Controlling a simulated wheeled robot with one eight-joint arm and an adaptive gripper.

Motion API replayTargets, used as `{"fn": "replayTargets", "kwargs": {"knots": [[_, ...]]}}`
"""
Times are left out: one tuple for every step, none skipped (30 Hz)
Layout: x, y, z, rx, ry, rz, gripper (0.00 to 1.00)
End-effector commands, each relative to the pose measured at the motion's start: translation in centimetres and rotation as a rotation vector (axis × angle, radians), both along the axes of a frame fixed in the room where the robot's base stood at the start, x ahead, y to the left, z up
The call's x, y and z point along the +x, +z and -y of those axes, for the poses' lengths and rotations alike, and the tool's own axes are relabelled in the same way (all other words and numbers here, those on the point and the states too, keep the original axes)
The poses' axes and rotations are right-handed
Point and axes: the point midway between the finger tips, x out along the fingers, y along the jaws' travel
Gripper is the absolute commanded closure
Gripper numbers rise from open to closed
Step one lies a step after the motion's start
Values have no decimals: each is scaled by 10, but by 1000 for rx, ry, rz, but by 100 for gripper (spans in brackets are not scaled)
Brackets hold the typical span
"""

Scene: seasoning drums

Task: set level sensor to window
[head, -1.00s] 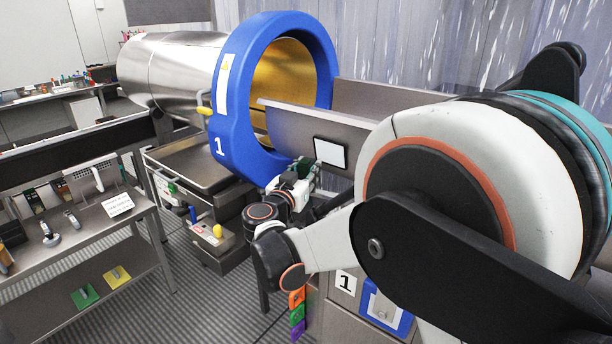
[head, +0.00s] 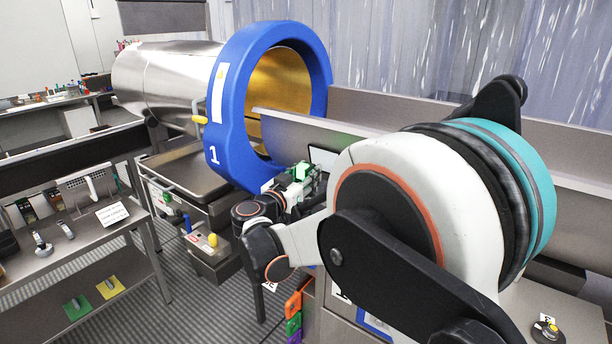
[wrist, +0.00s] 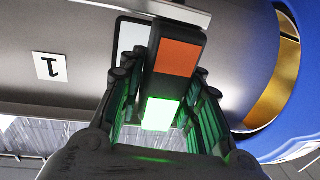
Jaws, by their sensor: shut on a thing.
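The level sensor, a dark block with an orange face (wrist: 179,57) and a glowing green end, is between the fingers of my gripper (wrist: 165,118) in the wrist view. My gripper is shut on it. The window, a pale panel on the grey metal chute wall, shows behind the sensor (wrist: 133,35) and is partly covered by it. I cannot tell whether the sensor touches the window. In the head view my gripper (head: 297,178) is just in front of and below the window (head: 322,156), whose right part is hidden by my arm. Green shows at the gripper there.
The blue drum ring (head: 229,122) marked 1 stands close left of my gripper. A metal tray (head: 185,172) is lower left, and a tool shelf (head: 75,240) is further left.

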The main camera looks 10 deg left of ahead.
Motion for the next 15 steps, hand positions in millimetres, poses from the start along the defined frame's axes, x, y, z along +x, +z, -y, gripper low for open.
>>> {"fn": "replayTargets", "kwargs": {"knots": [[2, 2, -1, -2, 4, 3, 66], [2, 2, -1, -2, 4, 3, 60], [2, 2, -1, -2, 4, 3, 51], [2, 2, -1, -2, 3, 3, 50], [1, 2, -1, -2, 3, 3, 50], [1, 2, -1, -2, 3, 2, 50], [1, 2, -1, -2, 3, 2, 50], [1, 2, -1, -1, 3, 2, 50], [1, 1, -1, -1, 3, 2, 50], [1, 1, -1, -1, 2, 2, 50], [1, 1, -1, -1, 2, 2, 50], [1, 1, -1, -1, 2, 2, 50], [0, 1, -1, -1, 2, 2, 50], [-1, 1, -1, 0, 2, 1, 50], [-3, 1, -2, 0, 3, 1, 50]]}}
